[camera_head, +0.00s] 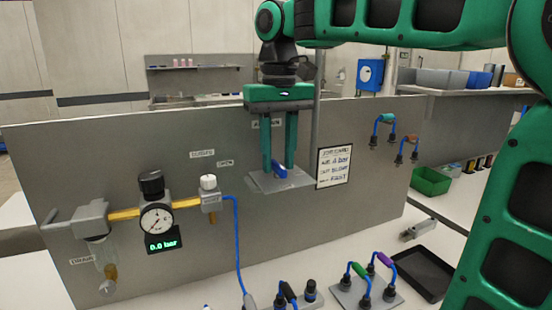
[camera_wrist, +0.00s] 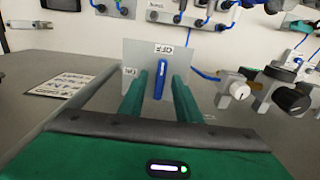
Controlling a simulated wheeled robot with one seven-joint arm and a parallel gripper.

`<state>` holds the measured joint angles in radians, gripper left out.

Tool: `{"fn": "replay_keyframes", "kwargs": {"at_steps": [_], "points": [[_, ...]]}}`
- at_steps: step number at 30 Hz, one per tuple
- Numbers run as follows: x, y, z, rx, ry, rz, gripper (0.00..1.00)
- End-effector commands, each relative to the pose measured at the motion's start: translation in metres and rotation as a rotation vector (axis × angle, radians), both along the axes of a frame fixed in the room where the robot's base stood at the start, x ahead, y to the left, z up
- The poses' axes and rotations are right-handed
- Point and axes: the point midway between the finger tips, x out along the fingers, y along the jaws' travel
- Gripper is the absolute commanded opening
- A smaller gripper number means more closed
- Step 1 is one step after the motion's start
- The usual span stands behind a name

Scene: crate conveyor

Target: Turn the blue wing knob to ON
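The blue wing knob (camera_head: 281,172) sits on a grey plate (camera_head: 262,182) fixed to the large grey panel. In the wrist view the knob (camera_wrist: 160,80) points along the line towards the OFF label (camera_wrist: 164,49). A second label (camera_wrist: 130,71), which seems to read ON, is at the plate's left side. My gripper (camera_head: 279,168) reaches down with one finger on each side of the knob. In the wrist view the fingers (camera_wrist: 161,90) are apart, with a narrow gap seen on both sides of the knob, so the gripper looks open.
A gauge (camera_head: 157,219) with a black knob (camera_head: 151,184) and a display reading 0.0 bar is on the panel at left. A white-knobbed valve (camera_head: 209,190) with a blue hose is beside it. A written card (camera_head: 333,167) hangs close right of the plate. A black tray (camera_head: 425,272) lies lower right.

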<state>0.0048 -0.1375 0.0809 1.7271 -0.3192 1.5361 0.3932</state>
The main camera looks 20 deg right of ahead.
Motion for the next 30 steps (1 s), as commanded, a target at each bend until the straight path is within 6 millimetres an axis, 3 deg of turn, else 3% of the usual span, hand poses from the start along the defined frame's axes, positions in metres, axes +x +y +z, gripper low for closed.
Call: {"fn": "replay_keyframes", "kwargs": {"at_steps": [13, 14, 18, 30], "points": [[0.0, -0.0003, -0.0032, -0.001, 0.0, -0.001, 0.3], [0.0, -0.0003, -0.0032, -0.001, 0.0, -0.001, 0.28], [0.0, -0.0003, -0.0032, -0.001, 0.0, -0.001, 0.0], [0.0001, -0.001, -0.0032, -0.001, 0.001, 0.046, 0.0]]}}
